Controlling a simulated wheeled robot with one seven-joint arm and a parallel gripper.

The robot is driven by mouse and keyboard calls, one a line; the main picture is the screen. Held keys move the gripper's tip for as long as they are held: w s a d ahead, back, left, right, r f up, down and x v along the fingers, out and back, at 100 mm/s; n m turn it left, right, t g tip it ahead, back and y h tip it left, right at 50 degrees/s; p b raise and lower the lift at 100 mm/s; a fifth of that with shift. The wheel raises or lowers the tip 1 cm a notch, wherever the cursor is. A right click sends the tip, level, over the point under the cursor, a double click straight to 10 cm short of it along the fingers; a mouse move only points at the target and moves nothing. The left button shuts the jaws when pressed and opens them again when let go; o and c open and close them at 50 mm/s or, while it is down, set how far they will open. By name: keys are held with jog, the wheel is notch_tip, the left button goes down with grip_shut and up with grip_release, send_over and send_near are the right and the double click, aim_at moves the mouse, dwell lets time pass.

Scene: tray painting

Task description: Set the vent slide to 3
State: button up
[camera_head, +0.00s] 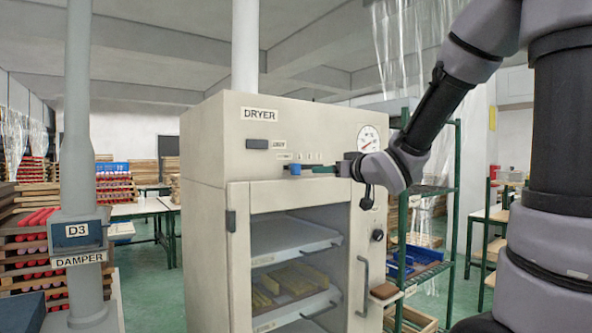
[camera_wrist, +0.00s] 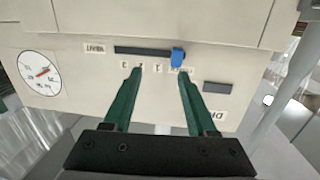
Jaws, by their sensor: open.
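The vent slide is a blue knob (camera_head: 295,169) on the upper front of the cream dryer (camera_head: 215,130). It also shows in the wrist view (camera_wrist: 178,57), which looks upside down, at the right end of a dark slot (camera_wrist: 140,50). Small labels line the slot; 3, 2 and 1 run from left to right there, and the knob is beyond 1, by a last label too blurred to read. My gripper (camera_wrist: 159,73) is open, its two green fingers apart and empty, the right fingertip just below the knob. In the head view my gripper (camera_head: 318,169) reaches in from the right.
A round dial (camera_head: 369,138) and a dark plate (camera_head: 260,144) flank the slot on the dryer front. Below is the dryer's door with its handle (camera_head: 363,286) and shelves inside. A damper post (camera_head: 77,180) stands left; a green rack (camera_head: 455,215) stands right.

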aim_at(299, 168)
jog(key=shift+n+y, duration=0.7)
jog(key=shift+y, duration=0.2)
jog(key=x, duration=0.4)
jog(key=a+x, duration=0.1)
jog(key=x, duration=0.3)
jog(key=s+a+x, duration=0.1)
jog(key=x, duration=0.3)
grip_shut()
jog(key=shift+d, duration=0.1)
dwell(0.3)
